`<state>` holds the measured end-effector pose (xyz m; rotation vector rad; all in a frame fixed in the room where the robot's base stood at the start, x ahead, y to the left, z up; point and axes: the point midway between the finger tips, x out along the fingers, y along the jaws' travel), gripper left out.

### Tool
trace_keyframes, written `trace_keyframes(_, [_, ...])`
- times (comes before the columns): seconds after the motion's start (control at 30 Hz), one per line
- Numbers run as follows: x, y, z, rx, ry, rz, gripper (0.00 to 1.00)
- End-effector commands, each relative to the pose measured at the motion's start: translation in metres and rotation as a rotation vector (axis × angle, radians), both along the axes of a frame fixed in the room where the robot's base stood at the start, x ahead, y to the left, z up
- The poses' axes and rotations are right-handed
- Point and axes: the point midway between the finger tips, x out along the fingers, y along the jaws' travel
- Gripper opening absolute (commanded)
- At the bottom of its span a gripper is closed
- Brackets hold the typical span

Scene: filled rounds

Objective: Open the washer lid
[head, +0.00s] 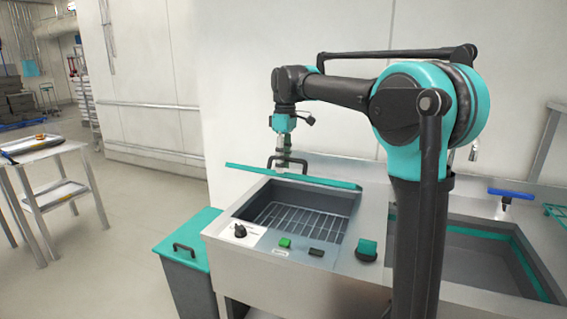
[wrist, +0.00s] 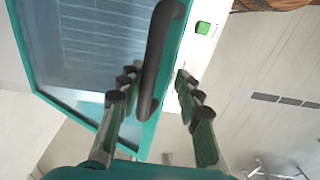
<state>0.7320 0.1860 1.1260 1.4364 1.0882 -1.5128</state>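The washer lid (head: 240,169) is a teal-rimmed panel, seen nearly edge-on in the head view. It stands raised above the back of the washer basin, which shows uncovered below it. In the wrist view the lid (wrist: 32,62) shows its clear pane and teal frame. Its dark bar handle (wrist: 162,50) runs between the fingers of my gripper (wrist: 157,82), nearer the left finger. The fingers stand apart, with a visible gap between the handle and the right finger. In the head view my gripper (head: 283,167) is at the handle.
The steel washer (head: 215,230) has a wire rack inside and a knob (head: 240,231) and green button (head: 285,243) in front. A teal-lidded bin (head: 188,232) stands left. A sink (head: 480,262) is at right. A table (head: 45,150) stands far left.

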Motion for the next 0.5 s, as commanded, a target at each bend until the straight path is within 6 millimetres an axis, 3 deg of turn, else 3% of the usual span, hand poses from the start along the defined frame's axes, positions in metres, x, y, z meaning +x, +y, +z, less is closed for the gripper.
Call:
trace_keyframes(0.27, [0.0, 0.0, 0.0, 0.0, 0.0, 0.0, 0.34])
trace_keyframes(0.5, [0.003, -0.001, 0.011, 0.0, 0.0, -0.001, 0.34])
